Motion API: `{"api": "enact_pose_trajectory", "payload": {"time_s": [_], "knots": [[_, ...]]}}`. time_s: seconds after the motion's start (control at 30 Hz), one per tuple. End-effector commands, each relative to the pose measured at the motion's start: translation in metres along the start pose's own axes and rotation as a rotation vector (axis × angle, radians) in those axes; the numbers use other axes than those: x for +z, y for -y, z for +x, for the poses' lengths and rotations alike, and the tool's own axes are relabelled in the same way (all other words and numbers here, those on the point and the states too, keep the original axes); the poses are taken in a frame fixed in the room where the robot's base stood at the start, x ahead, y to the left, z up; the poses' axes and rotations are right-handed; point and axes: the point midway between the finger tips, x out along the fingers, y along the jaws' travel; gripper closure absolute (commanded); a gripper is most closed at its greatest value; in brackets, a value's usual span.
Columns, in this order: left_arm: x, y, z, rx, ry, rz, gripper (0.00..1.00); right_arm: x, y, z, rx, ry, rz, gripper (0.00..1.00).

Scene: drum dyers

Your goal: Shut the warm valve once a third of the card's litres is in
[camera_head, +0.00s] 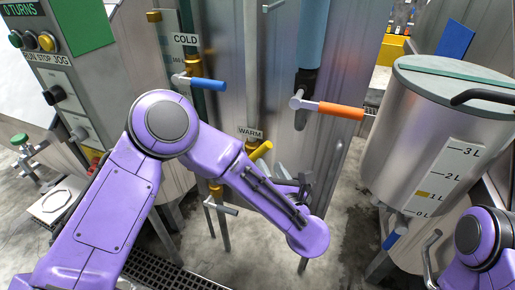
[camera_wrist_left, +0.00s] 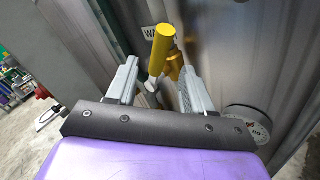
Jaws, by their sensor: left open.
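The warm valve's yellow handle (camera_head: 262,150) is beside the WARM label (camera_head: 250,133) and points up and to the right. In the left wrist view the yellow handle (camera_wrist_left: 163,45) stands tilted between the fingers of my left gripper (camera_wrist_left: 158,75), which is open. I cannot tell whether a finger touches it. In the head view my left gripper (camera_head: 297,188) is partly hidden by its own arm. The steel vessel (camera_head: 400,145) at the right has a litre scale from 0 to 3 L, with a yellow marker (camera_head: 422,194) at about 1 L. I cannot make out a card with litres.
The blue COLD handle (camera_head: 208,84) and an orange handle (camera_head: 340,110) stick out above my left arm. A control panel (camera_head: 40,40) at the left reads 0 TURNS. A round dial (camera_wrist_left: 247,125) is right of my left gripper. A floor grate is at the bottom.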

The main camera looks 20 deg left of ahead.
Motion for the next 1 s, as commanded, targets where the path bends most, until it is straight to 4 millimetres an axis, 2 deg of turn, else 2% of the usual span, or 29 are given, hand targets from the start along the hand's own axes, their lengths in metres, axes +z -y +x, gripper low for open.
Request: {"api": "enact_pose_trajectory", "payload": {"time_s": [0.3, 0.4, 0.53, 0.8, 0.97, 1.0], "knots": [[0.001, -0.003, 0.069, 0.004, -0.006, 0.007, 0.48, -0.01, -0.002, -0.025, 0.0, 0.0, 0.0, 0.48], [0.0, -0.002, 0.085, 0.002, -0.005, 0.009, 0.48, -0.012, -0.003, -0.029, 0.0, 0.0, 0.0, 0.48], [-0.001, -0.001, 0.096, 0.001, -0.002, 0.009, 0.48, -0.013, -0.003, -0.031, 0.0, 0.0, 0.0, 0.48], [-0.002, 0.0, 0.098, -0.001, 0.0, 0.011, 0.48, -0.013, -0.003, -0.03, 0.0, 0.0, 0.0, 0.48], [-0.002, 0.0, 0.098, -0.001, -0.001, 0.012, 1.0, -0.013, -0.003, -0.03, 0.0, 0.0, 0.0, 0.48], [-0.002, 0.0, 0.098, -0.001, -0.001, 0.012, 1.0, -0.013, -0.003, -0.03, 0.0, 0.0, 0.0, 0.48]]}}
